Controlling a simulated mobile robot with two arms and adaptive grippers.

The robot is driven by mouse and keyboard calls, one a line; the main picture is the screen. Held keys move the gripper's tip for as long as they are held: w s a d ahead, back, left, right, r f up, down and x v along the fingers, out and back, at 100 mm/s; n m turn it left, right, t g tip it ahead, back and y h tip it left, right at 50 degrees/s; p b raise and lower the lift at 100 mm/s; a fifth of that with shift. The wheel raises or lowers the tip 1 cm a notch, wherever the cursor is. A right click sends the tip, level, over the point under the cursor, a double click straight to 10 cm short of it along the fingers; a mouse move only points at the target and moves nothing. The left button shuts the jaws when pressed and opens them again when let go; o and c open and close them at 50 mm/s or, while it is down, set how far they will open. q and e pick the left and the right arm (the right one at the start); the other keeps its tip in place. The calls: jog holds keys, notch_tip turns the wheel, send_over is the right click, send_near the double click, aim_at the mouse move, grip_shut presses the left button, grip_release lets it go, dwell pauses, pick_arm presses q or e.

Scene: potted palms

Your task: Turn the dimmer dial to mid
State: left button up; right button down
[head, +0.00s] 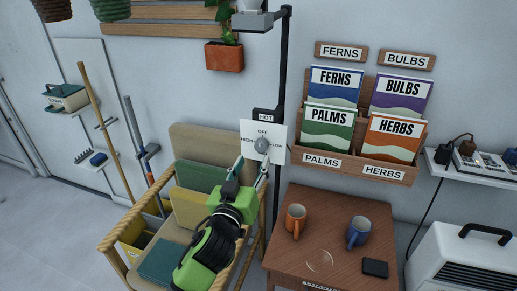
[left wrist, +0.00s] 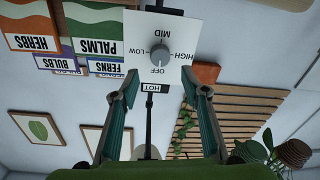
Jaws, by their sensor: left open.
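The dimmer dial (head: 262,145) is a grey round knob on a white plate (head: 277,131) on the dark post. In the left wrist view the dial (left wrist: 160,54) appears upside down, with OFF, LOW, MID and HIGH printed around it. I cannot tell for sure which word its pointer faces. In the head view MID is hidden by my left gripper. My left gripper (head: 252,168) is open and empty, with its fingers pointing up toward the plate. In the left wrist view its fingertips (left wrist: 159,82) stand wide apart, short of the dial. My right gripper is not in view.
A HOT tag (head: 265,117) sits just above the plate. A wooden seed-packet rack (head: 375,170) hangs behind. A rope-edged bench (head: 120,262) lies below my left arm.

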aim_at(260, 147)
pick_arm(q)
jog(key=x, duration=0.7)
jog(key=shift+p, duration=0.3)
jog(key=shift+s, duration=0.1)
jog(key=c, duration=1.1)
